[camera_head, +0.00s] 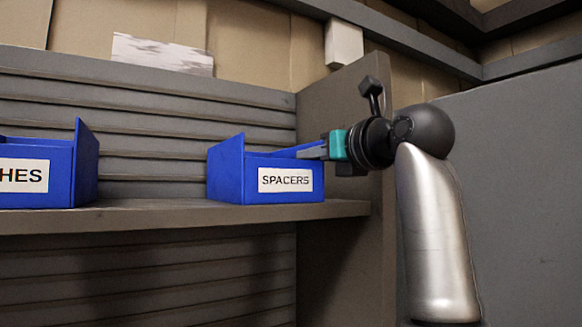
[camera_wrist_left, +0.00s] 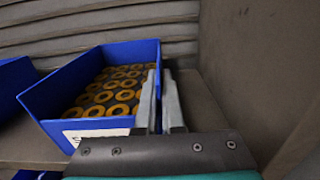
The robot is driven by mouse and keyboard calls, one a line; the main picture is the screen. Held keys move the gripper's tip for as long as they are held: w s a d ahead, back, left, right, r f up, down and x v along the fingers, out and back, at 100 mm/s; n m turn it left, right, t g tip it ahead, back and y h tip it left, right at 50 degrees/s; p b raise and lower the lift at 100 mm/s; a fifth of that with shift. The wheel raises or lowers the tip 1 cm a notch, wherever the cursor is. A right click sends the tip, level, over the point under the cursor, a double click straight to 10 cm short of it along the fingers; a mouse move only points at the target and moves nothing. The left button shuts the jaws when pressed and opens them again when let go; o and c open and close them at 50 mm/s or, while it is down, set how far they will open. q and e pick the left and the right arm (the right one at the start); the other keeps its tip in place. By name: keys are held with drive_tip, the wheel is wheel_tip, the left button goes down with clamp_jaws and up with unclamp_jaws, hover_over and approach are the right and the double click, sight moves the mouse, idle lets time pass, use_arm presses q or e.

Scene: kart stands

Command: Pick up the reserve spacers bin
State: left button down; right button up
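The blue spacers bin (camera_head: 230,180) with a white "SPACERS" label (camera_head: 285,180) stands upright on the shelf. In the left wrist view the bin (camera_wrist_left: 60,95) holds many orange-and-black rings (camera_wrist_left: 115,90). My left gripper (camera_head: 312,151) is at the bin's right side. In the left wrist view its two grey fingers (camera_wrist_left: 159,88) are close together, one on each side of the bin's right wall near the top. Whether they press on the wall cannot be told. My right gripper is not in view.
Another blue bin (camera_head: 85,165), its label ending in "HES", stands to the left on the same shelf (camera_head: 150,215), with a gap between. A grey upright panel (camera_head: 345,110) rises close on the right. Slatted boards (camera_head: 150,120) are behind.

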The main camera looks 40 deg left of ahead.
use_arm(q)
drive_tip(key=shift+r, duration=0.25)
